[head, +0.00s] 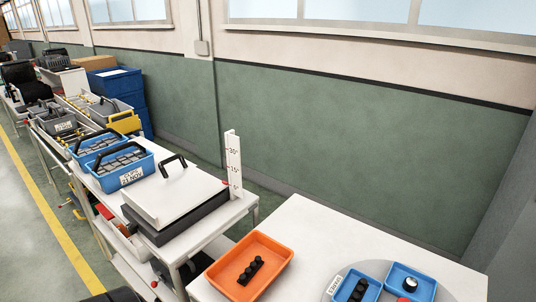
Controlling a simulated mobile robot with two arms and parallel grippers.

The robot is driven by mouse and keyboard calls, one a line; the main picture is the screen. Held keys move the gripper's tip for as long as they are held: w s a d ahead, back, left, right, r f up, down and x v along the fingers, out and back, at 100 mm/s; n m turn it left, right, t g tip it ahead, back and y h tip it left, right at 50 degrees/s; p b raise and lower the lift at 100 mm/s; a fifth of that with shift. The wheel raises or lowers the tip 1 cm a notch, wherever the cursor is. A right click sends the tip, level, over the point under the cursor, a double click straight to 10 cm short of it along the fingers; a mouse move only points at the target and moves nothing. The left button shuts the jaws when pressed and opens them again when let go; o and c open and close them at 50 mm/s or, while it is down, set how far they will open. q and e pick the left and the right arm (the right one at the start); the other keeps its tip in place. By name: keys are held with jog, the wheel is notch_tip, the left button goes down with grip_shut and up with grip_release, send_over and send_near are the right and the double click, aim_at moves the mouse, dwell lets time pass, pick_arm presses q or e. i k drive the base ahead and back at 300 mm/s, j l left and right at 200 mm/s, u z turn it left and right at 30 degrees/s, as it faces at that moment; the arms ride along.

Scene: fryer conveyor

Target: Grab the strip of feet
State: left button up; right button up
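A short black strip with several round black knobs, which looks like the strip of feet (250,270), lies in an orange tray (283,251). The tray stands on the left part of the white table (330,234) at the bottom of the head view. The strip lies slantwise on the tray floor, with nothing over it. Neither of my grippers is in view.
On another bench are a white-lidded box (173,192), an upright scale (233,160) and blue crates (126,168). The table's back is clear.

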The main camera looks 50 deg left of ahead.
aim_at(245, 277)
jog(key=u, duration=1.55)
